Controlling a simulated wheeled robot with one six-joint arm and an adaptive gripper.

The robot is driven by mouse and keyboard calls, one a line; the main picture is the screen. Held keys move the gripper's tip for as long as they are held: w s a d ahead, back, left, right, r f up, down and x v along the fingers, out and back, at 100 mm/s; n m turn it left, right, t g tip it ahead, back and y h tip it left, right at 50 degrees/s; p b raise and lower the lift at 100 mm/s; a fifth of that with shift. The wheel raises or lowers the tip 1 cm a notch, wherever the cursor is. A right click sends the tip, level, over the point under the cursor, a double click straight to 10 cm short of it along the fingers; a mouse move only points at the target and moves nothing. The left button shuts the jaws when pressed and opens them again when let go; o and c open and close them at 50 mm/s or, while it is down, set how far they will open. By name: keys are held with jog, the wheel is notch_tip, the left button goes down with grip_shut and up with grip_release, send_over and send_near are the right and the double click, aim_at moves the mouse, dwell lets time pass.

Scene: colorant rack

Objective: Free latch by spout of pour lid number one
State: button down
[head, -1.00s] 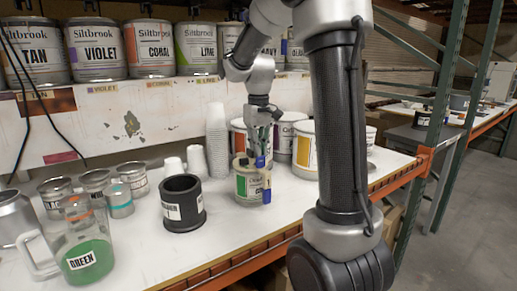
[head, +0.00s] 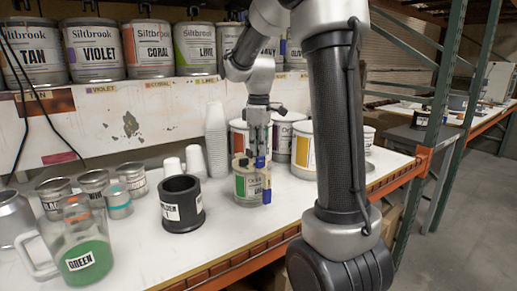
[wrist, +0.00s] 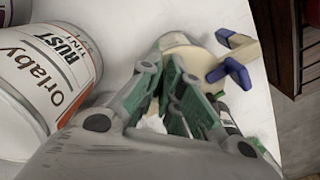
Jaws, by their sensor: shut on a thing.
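A small can with a green-labelled side (head: 246,190) stands on the white bench. It carries a cream pour lid (head: 241,163), also seen in the wrist view (wrist: 205,58). Blue latch parts (wrist: 236,72) sit by the cream spout (wrist: 238,48) on the lid's right side; a blue piece (head: 267,196) shows in the head view too. My gripper (wrist: 173,68) reaches down over the lid, left of the blue parts. Its green-padded fingers are close together on a part of the lid that they hide. I cannot tell exactly which part is held.
A large Rust can (wrist: 40,85) stands close left of my gripper in the wrist view. A black holder (head: 181,205), a jug of green (head: 82,250) and stacked white cups (head: 216,140) stand to the left. The bench's front edge is near the can.

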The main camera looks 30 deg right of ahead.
jog(key=n, duration=0.4)
jog(key=shift+w+d+n, duration=0.15)
jog(key=shift+w+n, duration=0.05)
jog(key=shift+n, duration=0.1)
jog(key=shift+w+n, duration=0.15)
jog(key=shift+n, duration=2.05)
dwell(0.6)
jog(key=c, duration=1.9)
grip_release()
jog(key=shift+o, duration=0.2)
jog(key=shift+r, duration=0.15)
notch_tip(320, 180, up, 12)
